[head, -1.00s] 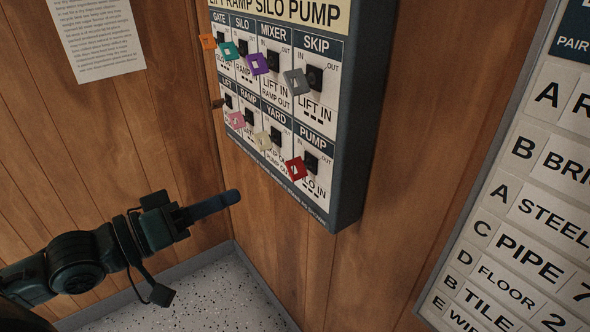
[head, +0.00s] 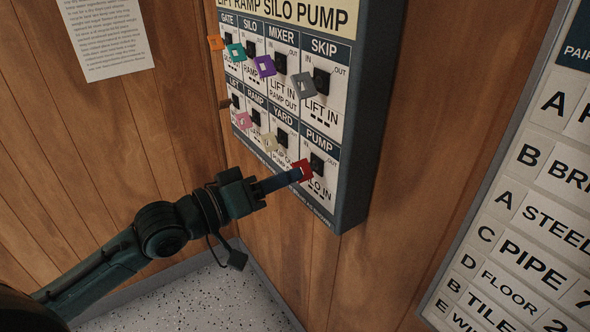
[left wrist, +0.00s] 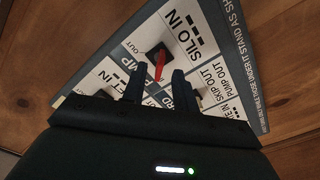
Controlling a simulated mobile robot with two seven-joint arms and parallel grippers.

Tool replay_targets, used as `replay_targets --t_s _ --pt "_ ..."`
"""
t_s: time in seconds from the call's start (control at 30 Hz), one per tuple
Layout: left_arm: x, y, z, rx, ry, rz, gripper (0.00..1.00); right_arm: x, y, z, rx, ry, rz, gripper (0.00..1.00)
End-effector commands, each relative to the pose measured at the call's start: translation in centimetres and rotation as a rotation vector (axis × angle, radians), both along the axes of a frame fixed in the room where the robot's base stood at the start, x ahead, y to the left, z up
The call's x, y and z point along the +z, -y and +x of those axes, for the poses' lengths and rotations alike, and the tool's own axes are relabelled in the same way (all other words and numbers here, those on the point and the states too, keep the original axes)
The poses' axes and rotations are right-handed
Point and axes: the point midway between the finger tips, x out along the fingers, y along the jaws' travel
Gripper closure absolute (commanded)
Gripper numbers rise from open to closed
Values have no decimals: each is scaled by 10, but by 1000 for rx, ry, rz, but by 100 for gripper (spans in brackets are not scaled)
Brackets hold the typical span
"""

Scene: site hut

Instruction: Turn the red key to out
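The red key (head: 304,168) sits in the black PUMP lock (head: 317,163), at the lower right of the key board (head: 347,190). In the left wrist view the red key (left wrist: 159,66) shows nearly edge-on, standing out from its lock. My left gripper (head: 294,175) is at the red key. In the left wrist view the left gripper (left wrist: 158,82) is open, a finger on each side of the key with gaps showing. My right gripper is not in view.
Other keys stand out close by: cream (head: 269,142), pink (head: 243,121), grey (head: 304,84), purple (head: 264,66), teal (head: 235,51) and orange (head: 216,43). A lettered board (head: 510,200) hangs at the right. Bare wood wall lies below the key board.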

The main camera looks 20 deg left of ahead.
Motion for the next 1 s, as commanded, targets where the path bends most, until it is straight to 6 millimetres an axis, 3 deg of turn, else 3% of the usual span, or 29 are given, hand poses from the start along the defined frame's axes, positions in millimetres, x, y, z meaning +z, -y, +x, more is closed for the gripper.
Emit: replay_targets --t_s 0.2,0.6,0.93,1.0 --pt "1 15 19 1 2 -1 71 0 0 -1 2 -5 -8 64" --pt "0 18 23 -1 1 1 72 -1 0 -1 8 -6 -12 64" --pt "0 18 23 -1 1 0 99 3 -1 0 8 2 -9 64" --pt "0 18 23 -1 1 0 100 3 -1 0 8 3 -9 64"
